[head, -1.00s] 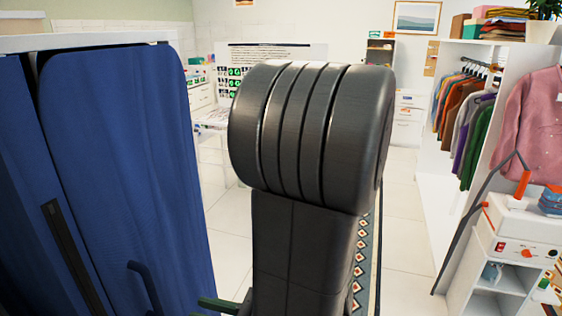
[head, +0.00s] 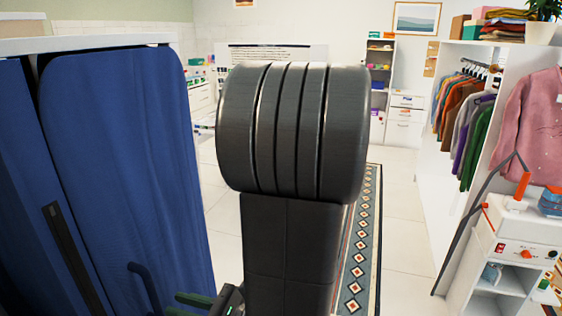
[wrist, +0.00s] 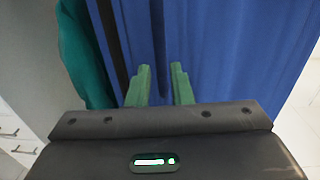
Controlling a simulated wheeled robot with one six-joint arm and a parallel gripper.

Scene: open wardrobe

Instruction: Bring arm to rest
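My gripper (wrist: 162,68) shows in the wrist view with its two green fingers apart and nothing between them. The fingers point toward a blue cloth-like surface (wrist: 225,50); I cannot tell how far off it is. In the head view, part of my gripper (head: 190,299) shows low, left of my dark arm, which stands upright across the middle. The arm hides part of the room behind it.
An open wardrobe with hanging clothes (head: 468,115) is at right, beside a white stand (head: 515,245). A patterned rug (head: 362,240) lies on the floor behind my arm.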

